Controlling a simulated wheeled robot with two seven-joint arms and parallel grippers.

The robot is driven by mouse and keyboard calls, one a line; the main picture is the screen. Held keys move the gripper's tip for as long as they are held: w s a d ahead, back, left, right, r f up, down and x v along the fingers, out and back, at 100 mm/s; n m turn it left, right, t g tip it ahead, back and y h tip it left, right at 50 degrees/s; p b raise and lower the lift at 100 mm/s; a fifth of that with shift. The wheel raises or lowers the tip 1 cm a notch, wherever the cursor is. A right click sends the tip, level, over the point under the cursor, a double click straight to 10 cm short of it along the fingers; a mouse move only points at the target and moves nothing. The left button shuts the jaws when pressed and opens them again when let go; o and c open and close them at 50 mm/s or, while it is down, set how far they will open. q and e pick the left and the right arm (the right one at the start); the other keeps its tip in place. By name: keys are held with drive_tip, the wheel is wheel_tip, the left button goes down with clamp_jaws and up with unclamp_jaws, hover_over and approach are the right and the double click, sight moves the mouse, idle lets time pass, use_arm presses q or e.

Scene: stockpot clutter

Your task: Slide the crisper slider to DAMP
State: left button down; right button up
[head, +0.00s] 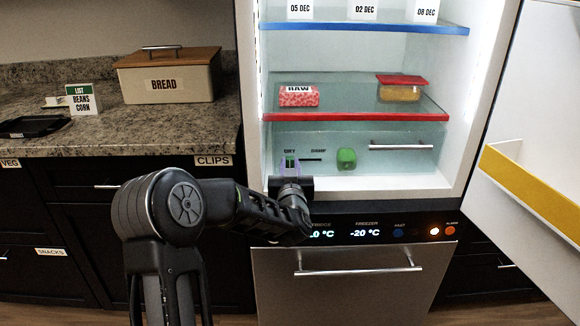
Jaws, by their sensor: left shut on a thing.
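The crisper drawer (385,165) is a clear front at the bottom of the open fridge. Its slider (290,161) is a small green knob at the left end of a dark horizontal track (312,160). The DAMP label (318,150) stands above the track's right part; a blurred label stands above the left end. My left gripper (290,164) reaches in from the left below the drawer, its fingers pointing up and shut around the slider. The fingers partly hide the slider. My right gripper is not in view.
A green vegetable (347,158) shows behind the drawer front, right of the track. A drawer handle (401,147) is farther right. The red-edged shelf (350,114) above holds a RAW pack (299,97) and a red-lidded box (400,90). The fridge door (540,110) stands open at right.

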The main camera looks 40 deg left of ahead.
sight(320, 159)
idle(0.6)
use_arm(q)
drive_tip(key=w+d, duration=0.1)
drive_tip(key=d, duration=0.1)
drive_tip(key=w+d, duration=0.4)
drive_tip(key=shift+d, duration=0.35)
drive_tip(key=shift+r, duration=0.1)
drive_tip(key=c, duration=1.2)
unclamp_jaws()
drive_tip(key=shift+w+d, duration=0.1)
drive_tip(key=shift+c, duration=0.2)
drive_tip(key=v, duration=0.7)
drive_tip(key=shift+s+d, duration=0.2)
drive_tip(key=shift+s, duration=0.15)
